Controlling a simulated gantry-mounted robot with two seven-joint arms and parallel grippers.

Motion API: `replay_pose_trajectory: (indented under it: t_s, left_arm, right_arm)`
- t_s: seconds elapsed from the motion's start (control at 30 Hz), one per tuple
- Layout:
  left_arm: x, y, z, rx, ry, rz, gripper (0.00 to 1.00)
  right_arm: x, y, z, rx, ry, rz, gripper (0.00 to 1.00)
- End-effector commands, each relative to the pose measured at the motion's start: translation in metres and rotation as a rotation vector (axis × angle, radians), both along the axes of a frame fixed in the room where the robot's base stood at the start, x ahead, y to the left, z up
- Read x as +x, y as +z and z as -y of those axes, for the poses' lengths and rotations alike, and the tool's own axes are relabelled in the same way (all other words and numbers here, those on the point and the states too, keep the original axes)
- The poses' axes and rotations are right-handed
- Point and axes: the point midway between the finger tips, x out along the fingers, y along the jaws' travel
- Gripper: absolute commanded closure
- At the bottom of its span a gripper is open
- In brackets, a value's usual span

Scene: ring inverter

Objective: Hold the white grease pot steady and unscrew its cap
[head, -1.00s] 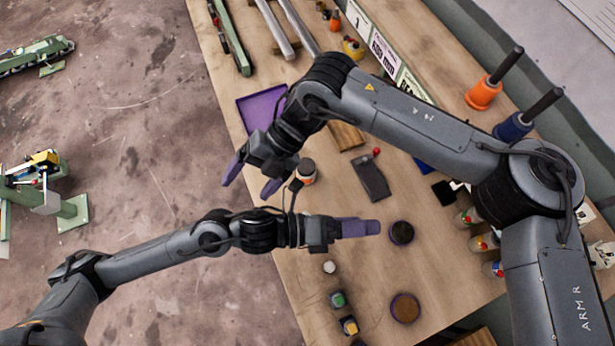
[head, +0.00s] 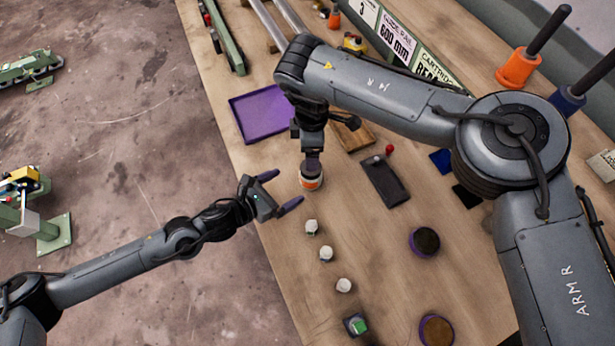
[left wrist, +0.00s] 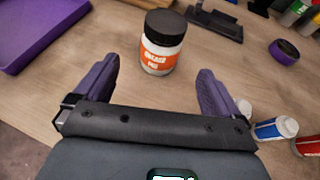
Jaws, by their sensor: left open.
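The white grease pot (head: 311,184) with an orange label stands upright on the workbench near its left edge. In the left wrist view the pot (left wrist: 160,57) has its black cap (left wrist: 165,27) on, with nothing touching the cap there. My left gripper (head: 282,190) is open and empty, left of the pot, its purple fingers pointing towards it. In the left wrist view the pot lies beyond the fingertips, between their lines. My right gripper (head: 313,165) points down right over the pot in the head view; its fingers overlap edge-on, so their gap is hidden.
A purple tray (head: 263,115) lies behind the pot. A dark block device with a red knob (head: 385,182) sits to the right. Small white-topped bottles (head: 326,254) and purple-rimmed round dishes (head: 424,241) stand nearer the front. Bare bench surrounds the pot.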

Motion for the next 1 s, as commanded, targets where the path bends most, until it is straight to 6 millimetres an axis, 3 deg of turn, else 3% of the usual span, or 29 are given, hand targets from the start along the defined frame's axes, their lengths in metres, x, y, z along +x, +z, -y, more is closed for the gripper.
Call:
replay_pose_trajectory:
  t_s: [0.5,1.0]
  left_arm:
    - [0.045,-0.027,0.053,-0.003,-0.003,-0.002,0.03]
    - [0.06,-0.037,0.068,-0.002,-0.003,-0.003,0.03]
  right_arm:
    - [-0.001,0.0,0.0,0.001,0.003,-0.002,0.18]
    - [-0.001,0.0,0.0,0.002,0.004,-0.002,0.18]
